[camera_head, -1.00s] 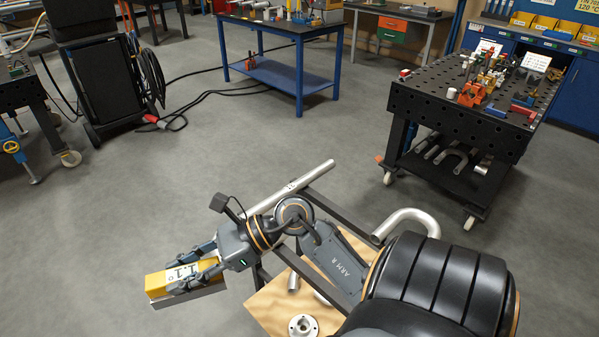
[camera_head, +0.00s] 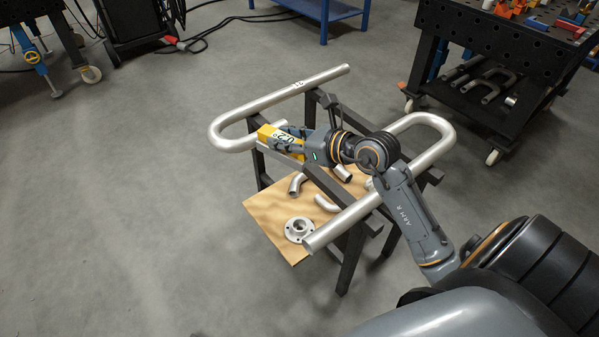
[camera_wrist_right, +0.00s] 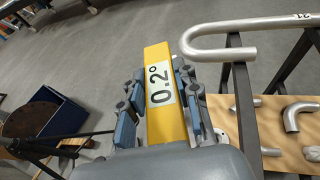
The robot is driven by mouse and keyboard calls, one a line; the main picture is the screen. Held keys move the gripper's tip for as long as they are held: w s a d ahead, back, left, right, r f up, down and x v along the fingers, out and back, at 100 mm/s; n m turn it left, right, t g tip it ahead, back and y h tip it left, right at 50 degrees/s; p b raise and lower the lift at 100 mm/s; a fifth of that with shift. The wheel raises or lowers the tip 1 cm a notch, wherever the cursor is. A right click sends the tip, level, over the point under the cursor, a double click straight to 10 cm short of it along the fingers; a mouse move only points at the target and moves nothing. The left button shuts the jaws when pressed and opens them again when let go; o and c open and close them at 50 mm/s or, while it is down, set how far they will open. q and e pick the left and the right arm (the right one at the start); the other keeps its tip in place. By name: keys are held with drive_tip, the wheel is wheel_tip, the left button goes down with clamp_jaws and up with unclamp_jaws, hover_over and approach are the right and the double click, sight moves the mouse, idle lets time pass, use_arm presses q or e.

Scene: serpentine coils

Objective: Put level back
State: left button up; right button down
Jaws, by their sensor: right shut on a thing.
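The level is a yellow bar with a white label reading 0.2°; it shows in the right wrist view (camera_wrist_right: 163,90) and, partly hidden, in the head view (camera_head: 268,134). My right gripper (camera_head: 290,141) is shut on the level and holds it beside the bent pipe on the stand. In the right wrist view my right gripper's fingers (camera_wrist_right: 163,98) close on both sides of the bar. Whether the level touches the pipe or stand cannot be told. My left gripper is not in view.
A serpentine pipe (camera_head: 228,138) lies over a dark stand (camera_head: 352,262). Below, a wooden board (camera_head: 262,217) carries a flange (camera_head: 298,229) and pipe elbows. A perforated table (camera_head: 455,30) stands at upper right. In the right wrist view, a blue bin (camera_wrist_right: 62,112) stands at left.

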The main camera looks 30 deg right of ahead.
drive_tip(key=w+d+f+m+h+b, duration=0.1)
drive_tip(key=w+d+f+b, duration=0.3)
drive_tip(key=w+f, duration=0.1)
drive_tip(key=w+d+f+m+h+b, duration=0.1)
drive_tip(key=w+d+f+b, duration=0.3)
drive_tip(key=w+d+f, duration=0.1)
drive_tip(key=w+d+f+m+t+h+b, duration=0.1)
drive_tip(key=w+d+f+h+b, duration=0.1)
drive_tip(key=w+d+f+b, duration=0.2)
drive_tip(key=shift+w+d+f+m, duration=0.15)
drive_tip(key=shift+w+d+f, duration=0.15)
drive_tip(key=shift+f, duration=0.4)
drive_tip(key=shift+w+d+f+m, duration=0.15)
drive_tip(key=shift+w+f, duration=0.25)
drive_tip(key=shift+f, duration=0.3)
drive_tip(key=shift+w+d+f+b, duration=0.2)
drive_tip(key=shift+w+f+b, duration=0.1)
drive_tip(key=shift+f+b, duration=0.05)
wheel_tip(320, 180, down, 3)
drive_tip(key=shift+w+d+f+b, duration=0.1)
drive_tip(key=shift+w+b, duration=0.05)
drive_tip(key=shift+b, duration=0.55)
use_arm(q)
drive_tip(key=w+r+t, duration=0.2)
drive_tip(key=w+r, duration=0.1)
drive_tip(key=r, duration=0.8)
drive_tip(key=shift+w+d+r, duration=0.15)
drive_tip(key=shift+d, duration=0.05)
use_arm(e)
drive_tip(key=shift+f, duration=0.1)
